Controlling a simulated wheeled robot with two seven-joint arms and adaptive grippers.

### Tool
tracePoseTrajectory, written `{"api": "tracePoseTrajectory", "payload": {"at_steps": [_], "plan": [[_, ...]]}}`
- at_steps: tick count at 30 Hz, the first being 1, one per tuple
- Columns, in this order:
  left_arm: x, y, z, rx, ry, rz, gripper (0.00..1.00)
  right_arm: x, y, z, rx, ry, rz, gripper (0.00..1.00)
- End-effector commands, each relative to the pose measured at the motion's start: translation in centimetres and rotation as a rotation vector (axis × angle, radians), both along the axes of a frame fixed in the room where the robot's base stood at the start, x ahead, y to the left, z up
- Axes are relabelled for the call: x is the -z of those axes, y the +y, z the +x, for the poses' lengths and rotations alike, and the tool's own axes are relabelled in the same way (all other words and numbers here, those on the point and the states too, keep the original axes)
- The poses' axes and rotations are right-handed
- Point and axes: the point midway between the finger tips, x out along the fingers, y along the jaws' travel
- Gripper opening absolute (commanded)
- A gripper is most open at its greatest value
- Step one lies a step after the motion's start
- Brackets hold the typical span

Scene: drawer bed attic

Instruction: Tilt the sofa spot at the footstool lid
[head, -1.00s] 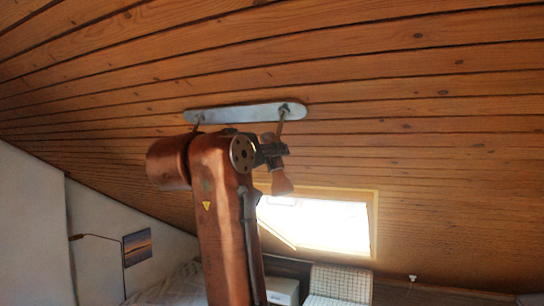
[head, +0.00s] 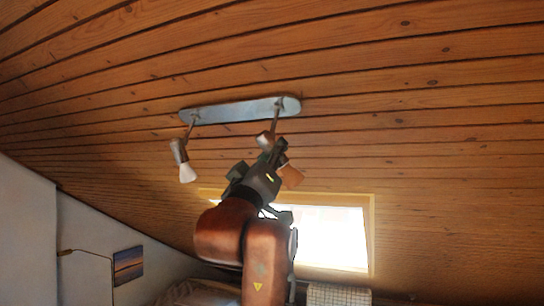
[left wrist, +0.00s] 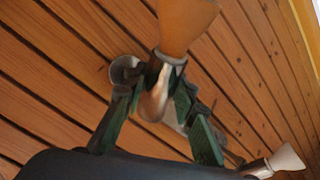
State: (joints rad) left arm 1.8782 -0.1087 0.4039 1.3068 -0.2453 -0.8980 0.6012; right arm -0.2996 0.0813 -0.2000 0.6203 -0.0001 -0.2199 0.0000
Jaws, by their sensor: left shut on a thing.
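Two spots hang from a pale metal bar (head: 240,110) on the sloping wood ceiling. The right spot has an orange shade (head: 291,177) that points down and slightly right. My left gripper (head: 272,153) is shut on this spot. In the left wrist view, the gripper's fingers (left wrist: 157,88) are around its metal body, with the orange shade (left wrist: 185,24) beyond them. The left spot has a white shade (head: 188,172) and hangs free; it also shows in the left wrist view (left wrist: 285,160). I cannot tell which is the sofa spot by name. No footstool lid is clearly visible.
A bright roof window (head: 335,235) is behind my arm. A checked chair back (head: 338,296) shows at the bottom. The ceiling is close around the gripper.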

Motion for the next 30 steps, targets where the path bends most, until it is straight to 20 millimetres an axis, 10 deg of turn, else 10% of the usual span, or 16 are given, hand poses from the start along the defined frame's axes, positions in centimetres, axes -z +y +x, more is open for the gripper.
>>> {"api": "tracePoseTrajectory", "payload": {"at_steps": [16, 17, 30], "plan": [[0.19, -0.13, 0.22, -0.006, -0.022, -0.018, 0.0, 0.13, 0.02, -0.02, 0.0, 0.0, 0.0, 0.45], [0.2, -0.13, 0.22, -0.006, -0.022, -0.018, 0.26, 0.13, 0.03, -0.02, 0.0, 0.0, 0.0, 0.45], [0.11, -0.09, 0.17, -0.006, -0.025, -0.018, 0.44, 0.15, 0.27, -0.02, 0.001, 0.0, 0.003, 0.45]]}}
